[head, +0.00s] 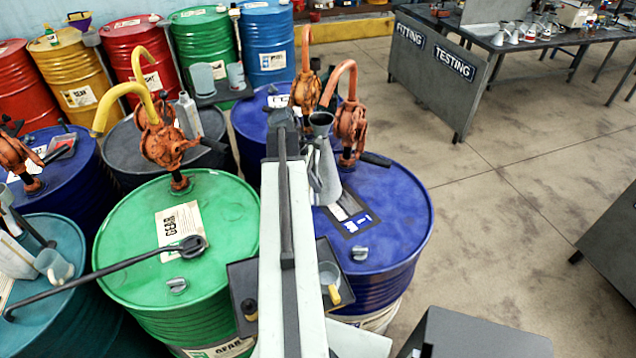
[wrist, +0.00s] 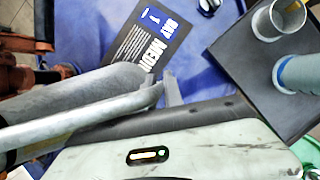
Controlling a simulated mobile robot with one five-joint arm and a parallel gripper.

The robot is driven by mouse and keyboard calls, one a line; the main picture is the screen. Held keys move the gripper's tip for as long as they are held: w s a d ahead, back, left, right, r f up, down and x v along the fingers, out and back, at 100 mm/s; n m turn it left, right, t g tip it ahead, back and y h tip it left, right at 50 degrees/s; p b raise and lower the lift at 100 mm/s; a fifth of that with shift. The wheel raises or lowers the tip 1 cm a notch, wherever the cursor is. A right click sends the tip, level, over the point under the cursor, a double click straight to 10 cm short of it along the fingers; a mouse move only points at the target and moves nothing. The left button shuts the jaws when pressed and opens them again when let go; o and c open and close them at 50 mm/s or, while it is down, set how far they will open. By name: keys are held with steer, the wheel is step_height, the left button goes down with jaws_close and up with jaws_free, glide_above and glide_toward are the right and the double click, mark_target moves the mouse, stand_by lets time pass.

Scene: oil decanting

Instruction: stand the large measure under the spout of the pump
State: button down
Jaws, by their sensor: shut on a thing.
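The large measure (head: 327,178) is a grey metal conical can with a flared mouth. In the head view it stands roughly upright over the right-hand blue drum (head: 397,205), just right of my arm. Its mouth is close below the end of the orange-red spout of the pump (head: 350,125) on that drum. Whether its base touches the drum top is unclear. In the wrist view the measure (wrist: 95,95) and its long handle fill the left side. My gripper (wrist: 168,93) is shut on the measure, mostly hidden by my arm in the head view.
A dark tray (wrist: 230,50) with small vessels sits beside the drum label. A green drum (head: 130,235) with a yellow-spouted pump stands left, a long dark wrench-like tool (head: 110,268) across it. More drums stand behind. Open floor (head: 500,190) lies right.

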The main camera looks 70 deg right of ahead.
steer(key=shift+f, duration=0.1)
steer(key=c, duration=1.5)
jaws_free()
steer(key=p+v, duration=1.1)
steer(key=v, duration=0.1)
steer(key=shift+s, duration=0.1)
